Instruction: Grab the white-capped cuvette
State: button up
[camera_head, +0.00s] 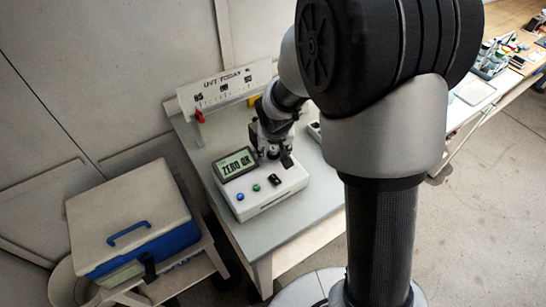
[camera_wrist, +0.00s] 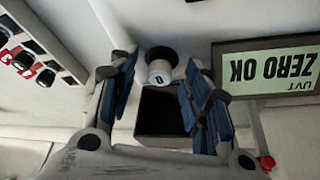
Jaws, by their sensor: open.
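The white-capped cuvette (camera_wrist: 160,72) shows in the wrist view as a small white cap with a dark mark, in front of a dark round opening. My gripper (camera_wrist: 157,82) is open, its blue-padded fingers to the left and right of the cap with gaps between. Whether the fingertips are level with the cap I cannot tell. The cuvette's body is hidden. In the head view my gripper (camera_head: 273,148) is over the white instrument (camera_head: 265,195), and I cannot make out the cuvette there.
The instrument's display (camera_head: 236,163) reads ZERO OK; it also shows upside down in the wrist view (camera_wrist: 270,68). A dark square recess (camera_wrist: 163,112) lies between the fingers. A rack of dark-capped vials (camera_wrist: 30,45) is at left. A blue cooler (camera_head: 130,225) stands beside the table.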

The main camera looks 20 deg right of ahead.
jog(key=c, duration=1)
jog(key=shift+c, duration=0.2)
